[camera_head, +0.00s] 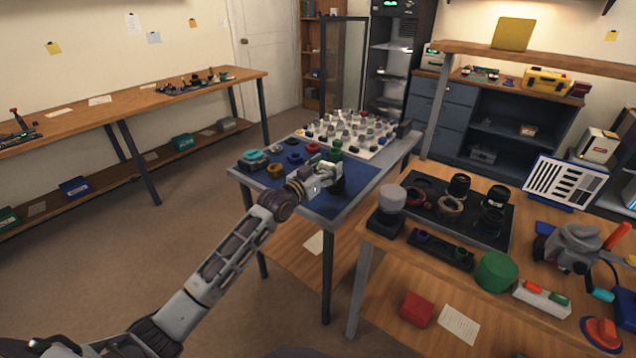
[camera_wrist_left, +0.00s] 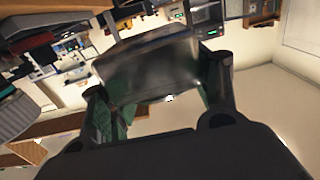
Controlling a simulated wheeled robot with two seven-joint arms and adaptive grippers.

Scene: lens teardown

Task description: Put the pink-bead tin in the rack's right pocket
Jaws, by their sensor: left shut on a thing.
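My left gripper (camera_head: 325,180) reaches over the blue mat (camera_head: 352,200) on the grey table. In the left wrist view its fingers (camera_wrist_left: 160,100), with green pads, are shut on a smooth grey metallic tin (camera_wrist_left: 150,65). The tin's opening and any pink beads are hidden, so I cannot tell its contents. In the head view the held tin is not clearly distinguishable from the gripper and the dark thing beside it. My right gripper is not in view.
A green stacked part (camera_head: 335,153) stands close behind the gripper. A white board (camera_head: 350,133) with many small parts is farther back. A black tray (camera_head: 425,212) holds lens parts at right.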

